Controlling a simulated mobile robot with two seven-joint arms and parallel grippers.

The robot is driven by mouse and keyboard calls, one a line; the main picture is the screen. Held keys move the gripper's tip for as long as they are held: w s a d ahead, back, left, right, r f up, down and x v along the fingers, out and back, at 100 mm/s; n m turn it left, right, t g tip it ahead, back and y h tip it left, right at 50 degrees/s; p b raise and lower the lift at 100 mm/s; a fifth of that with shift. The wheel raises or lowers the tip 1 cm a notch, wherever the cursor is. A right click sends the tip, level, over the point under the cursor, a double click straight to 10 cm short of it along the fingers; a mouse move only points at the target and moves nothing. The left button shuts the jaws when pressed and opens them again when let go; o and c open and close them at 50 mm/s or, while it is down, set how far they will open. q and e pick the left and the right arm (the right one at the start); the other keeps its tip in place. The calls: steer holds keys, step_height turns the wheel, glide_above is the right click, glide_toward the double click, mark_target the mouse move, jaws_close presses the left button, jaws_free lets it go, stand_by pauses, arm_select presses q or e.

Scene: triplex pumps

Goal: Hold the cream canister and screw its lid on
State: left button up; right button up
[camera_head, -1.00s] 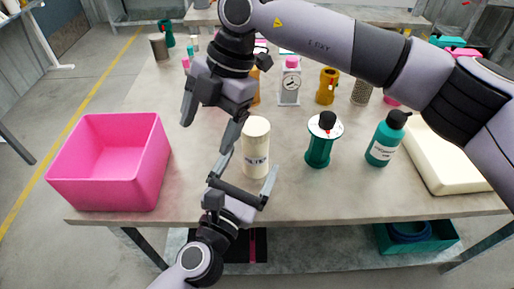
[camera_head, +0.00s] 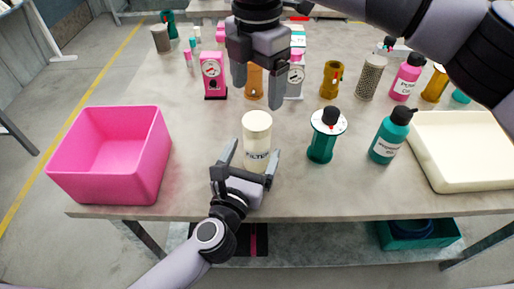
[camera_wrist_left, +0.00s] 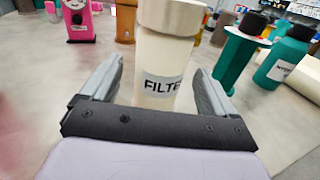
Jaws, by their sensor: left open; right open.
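The cream canister (camera_head: 257,143), labelled FILTER, stands upright on the table near the front edge. Its cream lid (camera_head: 257,120) sits on top; I cannot tell how tightly. My left gripper (camera_head: 250,157) is open, low at the front of the canister, with a finger on each side. In the left wrist view the canister (camera_wrist_left: 160,65) stands between the open fingers, with gaps visible at both sides. My right gripper (camera_head: 258,92) is open and empty, pointing down above the lid in the picture, apart from it.
A pink bin (camera_head: 107,160) stands at the left. A green pump body (camera_head: 321,145) and a teal bottle (camera_head: 388,140) stand right of the canister, beside a cream tray (camera_head: 470,180). Pink (camera_head: 213,77) and orange devices stand behind.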

arm_select(q)
steer(key=shift+x, duration=2.6)
